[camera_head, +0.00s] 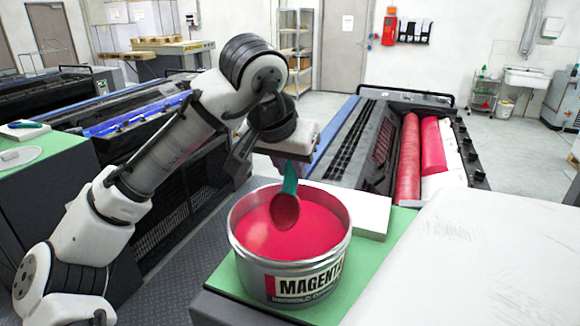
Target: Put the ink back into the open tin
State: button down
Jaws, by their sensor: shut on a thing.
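The open tin (291,272) stands on a green mat, labelled MAGENTA, filled with magenta ink (270,236) to a little below the rim. My gripper (290,160) is above the tin and shut on the teal handle of an ink scoop (287,213). The scoop hangs down with its dark red, ink-coated bowl over the ink, inside the rim outline. I cannot tell whether the bowl touches the ink surface. The fingertips are partly hidden behind my wrist.
A white block or pad (352,207) lies behind the tin on the green mat (222,280). A white sheet (465,262) covers the area at right. The open ink unit with magenta rollers (408,160) is behind. Another green surface (45,168) is at left.

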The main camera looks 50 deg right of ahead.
aim_at(290, 174)
notch_tip(290, 174, up, 4)
jog(key=shift+r+p, duration=0.2)
jog(key=shift+p, duration=0.5)
jog(key=shift+r, duration=1.3)
